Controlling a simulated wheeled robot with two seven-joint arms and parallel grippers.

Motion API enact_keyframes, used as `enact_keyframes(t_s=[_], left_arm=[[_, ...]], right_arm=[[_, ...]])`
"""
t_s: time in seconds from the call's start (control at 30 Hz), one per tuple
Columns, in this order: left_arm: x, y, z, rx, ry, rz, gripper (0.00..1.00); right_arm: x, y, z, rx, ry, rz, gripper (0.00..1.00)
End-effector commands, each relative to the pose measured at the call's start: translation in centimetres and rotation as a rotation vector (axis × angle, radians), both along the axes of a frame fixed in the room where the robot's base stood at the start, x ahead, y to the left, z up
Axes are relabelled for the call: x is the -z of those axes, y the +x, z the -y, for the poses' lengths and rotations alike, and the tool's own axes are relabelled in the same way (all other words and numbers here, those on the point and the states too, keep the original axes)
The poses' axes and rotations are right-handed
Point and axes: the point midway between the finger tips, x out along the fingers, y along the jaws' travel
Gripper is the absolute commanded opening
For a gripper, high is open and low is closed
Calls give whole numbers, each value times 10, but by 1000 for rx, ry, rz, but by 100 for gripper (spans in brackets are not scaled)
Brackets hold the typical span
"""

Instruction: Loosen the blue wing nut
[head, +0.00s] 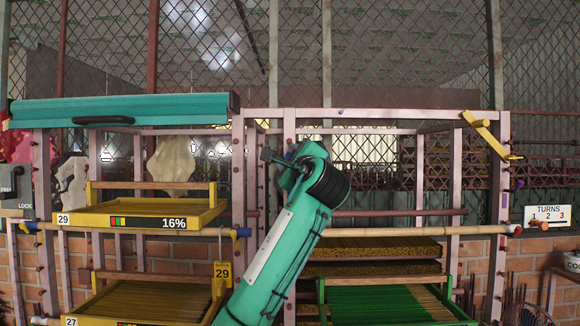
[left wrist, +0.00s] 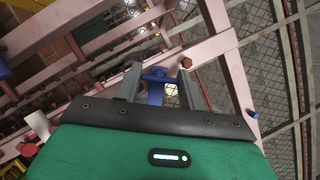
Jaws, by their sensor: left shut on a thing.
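The blue wing nut (left wrist: 155,88) shows in the left wrist view, between the two grey fingers of my left gripper (left wrist: 159,74), beside a pink rack post. My left gripper is shut on it. In the head view my left gripper (head: 270,157) is raised at the pink rack's middle posts, at the end of my teal arm. There the wing nut is hidden or too small to make out. My right gripper is in neither view.
A yellow tray (head: 140,221) marked 29 and 16% is at left, with another yellow tray (head: 150,302) below. A green tray (head: 322,301) is at lower right. A yellow lever (head: 486,134) and a TURNS sign (head: 547,216) are at right. Pink rails surround my gripper.

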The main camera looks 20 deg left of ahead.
Motion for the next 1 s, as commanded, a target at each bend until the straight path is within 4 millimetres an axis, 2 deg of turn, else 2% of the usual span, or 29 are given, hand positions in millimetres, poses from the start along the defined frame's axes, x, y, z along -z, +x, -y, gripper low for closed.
enact_keyframes(t_s=[0.2, 0.6, 1.0], left_arm=[[1, 0, 1, 1, -198, 54, 17], [-1, 0, 1, 0, -529, 150, 17], [-1, 0, 1, -1, -704, 199, 17]], right_arm=[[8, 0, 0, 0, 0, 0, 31], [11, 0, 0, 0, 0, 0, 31], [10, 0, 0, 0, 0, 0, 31]])
